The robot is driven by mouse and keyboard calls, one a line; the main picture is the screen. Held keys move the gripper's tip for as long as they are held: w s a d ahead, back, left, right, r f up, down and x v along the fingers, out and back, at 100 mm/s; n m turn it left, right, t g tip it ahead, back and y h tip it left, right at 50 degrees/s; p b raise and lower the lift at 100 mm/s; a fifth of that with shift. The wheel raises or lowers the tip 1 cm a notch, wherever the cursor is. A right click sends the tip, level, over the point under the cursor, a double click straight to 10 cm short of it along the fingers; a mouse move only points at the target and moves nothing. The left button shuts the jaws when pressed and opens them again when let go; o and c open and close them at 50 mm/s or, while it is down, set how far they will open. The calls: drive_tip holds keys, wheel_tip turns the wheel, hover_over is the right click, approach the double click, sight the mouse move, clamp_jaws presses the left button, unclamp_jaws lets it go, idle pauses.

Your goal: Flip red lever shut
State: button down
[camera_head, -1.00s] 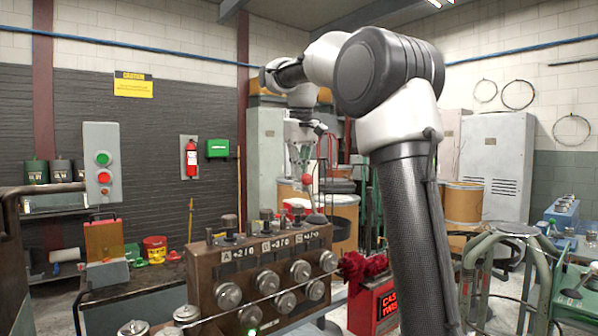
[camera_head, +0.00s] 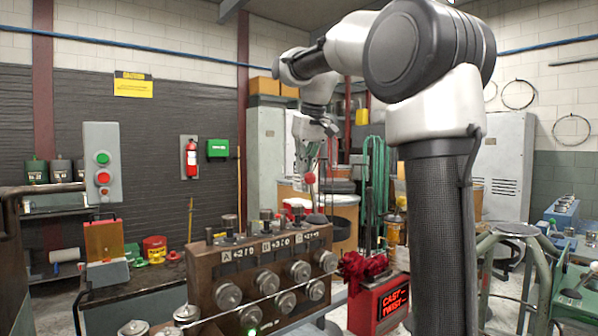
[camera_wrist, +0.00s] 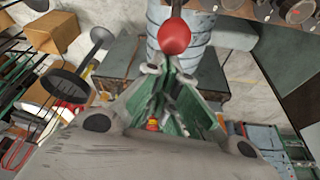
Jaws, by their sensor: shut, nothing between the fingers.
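The red lever's round red knob (camera_head: 310,178) shows above the right end of the brown machine block, close beside my gripper (camera_head: 303,176). In the wrist view the red knob (camera_wrist: 174,37) sits at the top centre, just beyond the fingertips of my gripper (camera_wrist: 163,68). My gripper is shut with nothing between its fingers. I cannot tell whether a finger touches the knob. The lever's lower part is hard to make out.
The brown block (camera_head: 208,290) carries several metal rollers and labels. A red part (camera_head: 362,270) and a red display sign (camera_head: 392,302) stand to its right. A black round cup (camera_wrist: 66,84) on a stem is left of my gripper in the wrist view.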

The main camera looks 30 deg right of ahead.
drive_tip(key=s+d+t+y, duration=0.1)
drive_tip(key=s+t, duration=0.4)
drive_tip(key=s, duration=0.4)
drive_tip(key=shift+d+r+t, duration=0.3)
drive_tip(key=shift+d+r, duration=0.05)
drive_tip(key=shift+r, duration=0.1)
drive_tip(key=shift+f, duration=0.15)
drive_tip(key=w+r, duration=0.3)
drive_tip(key=w, duration=0.1)
drive_tip(key=s+f+v, duration=0.1)
drive_tip(key=v, duration=0.9)
drive_tip(key=shift+d, duration=0.15)
